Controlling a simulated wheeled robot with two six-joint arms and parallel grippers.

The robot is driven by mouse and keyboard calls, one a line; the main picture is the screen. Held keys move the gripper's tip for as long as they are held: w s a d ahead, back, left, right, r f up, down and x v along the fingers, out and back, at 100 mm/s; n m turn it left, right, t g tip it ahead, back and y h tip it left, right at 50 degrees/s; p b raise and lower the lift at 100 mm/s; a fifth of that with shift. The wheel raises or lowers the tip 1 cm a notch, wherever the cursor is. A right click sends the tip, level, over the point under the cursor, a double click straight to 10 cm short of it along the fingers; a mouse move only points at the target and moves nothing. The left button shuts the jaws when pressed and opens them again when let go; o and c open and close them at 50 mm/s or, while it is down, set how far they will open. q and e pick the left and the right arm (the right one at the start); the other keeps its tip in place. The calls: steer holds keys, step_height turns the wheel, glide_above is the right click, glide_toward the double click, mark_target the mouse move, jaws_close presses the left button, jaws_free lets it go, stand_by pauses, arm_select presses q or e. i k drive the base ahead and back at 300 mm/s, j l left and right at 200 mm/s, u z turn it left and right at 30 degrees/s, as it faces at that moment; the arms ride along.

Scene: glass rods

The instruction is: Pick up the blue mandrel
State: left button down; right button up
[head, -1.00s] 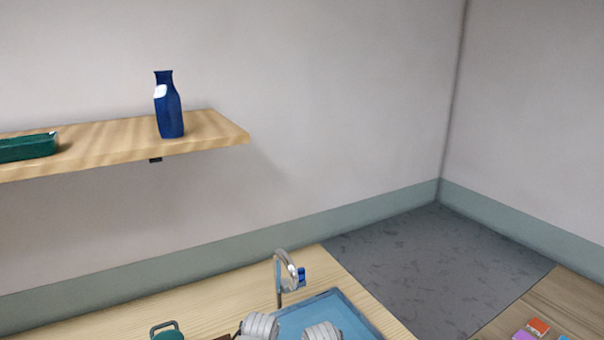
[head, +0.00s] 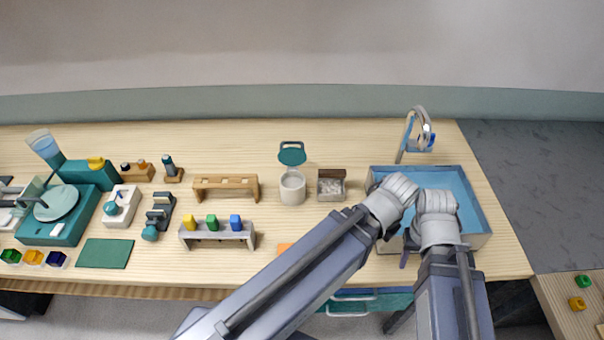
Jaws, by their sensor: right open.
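A grey rack (head: 217,236) on the bench holds a yellow, a green and a blue piece in a row. The blue piece (head: 235,222) at its right end looks like the blue mandrel; it stands upright. My right gripper (head: 407,246) is over the front left part of the sink, far right of the rack. It is open, small and partly hidden by its own wrist. My left arm reaches in from the lower left to the sink's left edge, and its fingers cannot be made out. Nothing shows held.
A blue sink (head: 482,238) with a tap (head: 421,120) is at the right. A wooden rack (head: 225,182), a white pot (head: 292,188) and a small box (head: 332,184) stand behind and right of the grey rack. A green mat (head: 104,253) lies left.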

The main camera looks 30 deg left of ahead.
mark_target(235, 223)
steer(key=u, duration=1.7)
steer(key=j+z, duration=0.1)
steer(key=j, duration=0.45)
steer(key=k+j+z, duration=0.1)
steer(key=j, duration=0.45)
